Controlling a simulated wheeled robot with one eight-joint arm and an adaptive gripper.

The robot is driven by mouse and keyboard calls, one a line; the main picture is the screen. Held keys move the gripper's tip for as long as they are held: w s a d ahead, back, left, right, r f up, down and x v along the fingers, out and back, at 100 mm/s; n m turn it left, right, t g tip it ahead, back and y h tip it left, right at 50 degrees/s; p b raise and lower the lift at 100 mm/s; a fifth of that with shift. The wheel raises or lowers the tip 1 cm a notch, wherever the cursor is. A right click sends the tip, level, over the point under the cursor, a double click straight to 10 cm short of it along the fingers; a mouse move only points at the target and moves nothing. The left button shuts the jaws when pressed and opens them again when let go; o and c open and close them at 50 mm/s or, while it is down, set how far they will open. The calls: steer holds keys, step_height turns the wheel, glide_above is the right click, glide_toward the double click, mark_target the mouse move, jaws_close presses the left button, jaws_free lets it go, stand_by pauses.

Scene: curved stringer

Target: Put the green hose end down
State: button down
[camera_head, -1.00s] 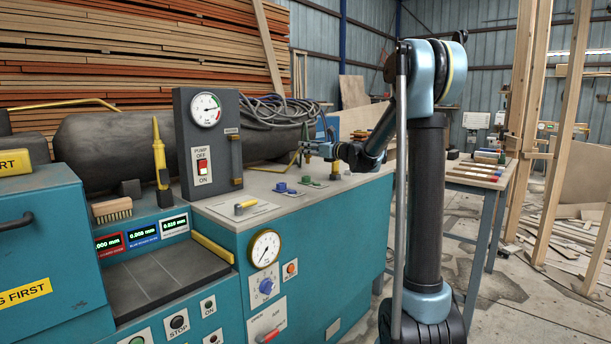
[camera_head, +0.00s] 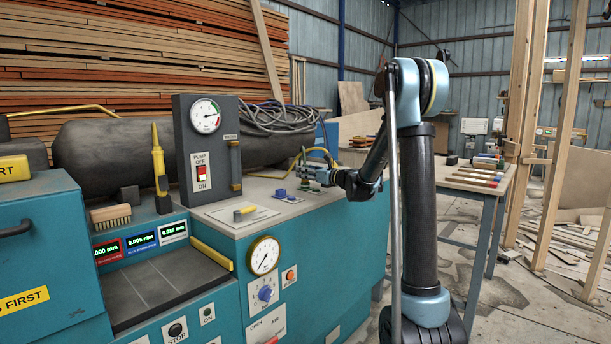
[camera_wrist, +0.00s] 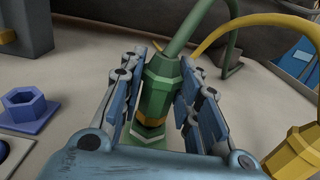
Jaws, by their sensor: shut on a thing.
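The green hose end (camera_wrist: 158,85) is an upright green hexagonal fitting in the wrist view, with a green hose rising from its top. My gripper (camera_wrist: 155,100) is shut on it, one finger on each side. In the head view my gripper (camera_head: 316,174) is low over the bench, and the hose end is too small to make out.
A blue hexagonal socket (camera_wrist: 28,108) stands left of my gripper. A yellow hose end (camera_wrist: 295,152) with its yellow hose is close on the right. The grey pump panel (camera_head: 208,150) stands on the bench (camera_head: 225,212) farther left. A side table with tools (camera_head: 478,177) is to the right.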

steer(key=c, duration=1.2)
jaws_free()
steer(key=v, duration=1.2)
steer(key=s+d+f+n+g+h, duration=0.1)
steer(key=s+f+n+g+h, duration=0.15)
steer(key=s+n, duration=0.4)
steer(key=s+d+f+n+g+h, duration=0.1)
steer(key=s+f+n, duration=0.25)
steer(key=s, duration=0.55)
steer(key=s+f+n+g+h, duration=0.2)
steer(key=s+f+n, duration=0.15)
steer(key=s, duration=0.35)
steer(key=s+d+f+n+g+h, duration=0.1)
steer(key=s+d+f+n+h, duration=0.3)
steer(key=s, duration=0.7)
steer(key=s+d+f+n+g+h, duration=0.2)
steer(key=s+d+f+n+h, duration=0.2)
steer(key=s+d+f+n, duration=0.4)
steer(key=s+d+f, duration=0.2)
steer(key=s+d, duration=0.1)
steer(key=d, duration=0.1)
steer(key=shift+s+h, duration=0.35)
steer(key=shift+s, duration=0.05)
